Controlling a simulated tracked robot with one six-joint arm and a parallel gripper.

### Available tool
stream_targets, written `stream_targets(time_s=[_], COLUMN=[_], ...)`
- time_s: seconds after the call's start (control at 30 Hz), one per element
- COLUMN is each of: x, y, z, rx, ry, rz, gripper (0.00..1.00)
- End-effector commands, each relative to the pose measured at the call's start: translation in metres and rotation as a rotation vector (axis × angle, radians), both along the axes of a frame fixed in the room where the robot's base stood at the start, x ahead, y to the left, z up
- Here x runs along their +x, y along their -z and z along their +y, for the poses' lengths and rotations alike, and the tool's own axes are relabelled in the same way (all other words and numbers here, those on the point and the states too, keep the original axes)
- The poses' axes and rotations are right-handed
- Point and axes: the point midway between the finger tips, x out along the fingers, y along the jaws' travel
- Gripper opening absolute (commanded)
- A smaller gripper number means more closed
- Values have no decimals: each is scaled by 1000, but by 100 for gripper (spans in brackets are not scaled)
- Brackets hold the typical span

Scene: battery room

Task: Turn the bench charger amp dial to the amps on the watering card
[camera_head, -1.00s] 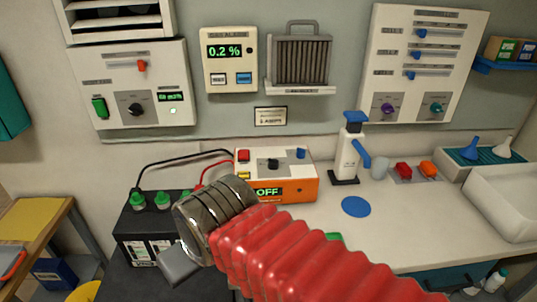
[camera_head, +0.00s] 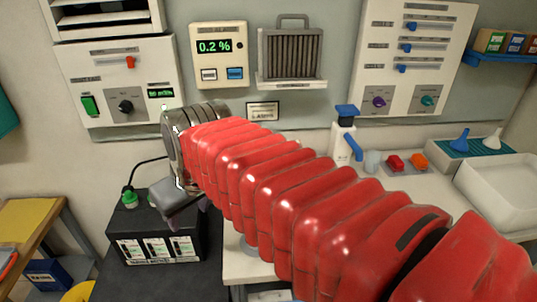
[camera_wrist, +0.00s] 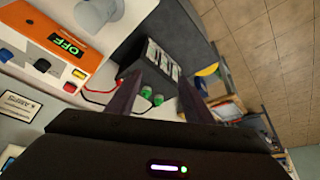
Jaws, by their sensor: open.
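The bench charger is the orange and white box (camera_wrist: 65,35) at the upper left of the wrist view. Its display reads OFF, and its dark dial (camera_wrist: 42,65) sits beside the display between coloured buttons. In the head view my red arm hides the charger. A small white card (camera_head: 263,111) hangs on the wall below the grey finned unit; its print is too small to read. It also shows in the wrist view (camera_wrist: 18,105). My gripper (camera_wrist: 160,78) is open and empty, apart from the dial, with its fingers toward the battery side.
A black battery (camera_head: 160,240) with a green cap (camera_head: 130,199) stands left of the bench, close below my gripper. A white bottle with a blue top (camera_head: 343,140) and red and orange items (camera_head: 407,161) stand on the bench to the right. Cables run from the charger.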

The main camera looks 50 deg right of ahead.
Motion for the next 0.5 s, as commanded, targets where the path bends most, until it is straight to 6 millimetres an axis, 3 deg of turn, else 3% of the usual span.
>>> stream_targets(time_s=[0.2,0.5], x=[33,68], y=[-16,-28], z=[-49,-129], rx=[0,5], ry=[18,27], rz=[27,49], gripper=[47,47])
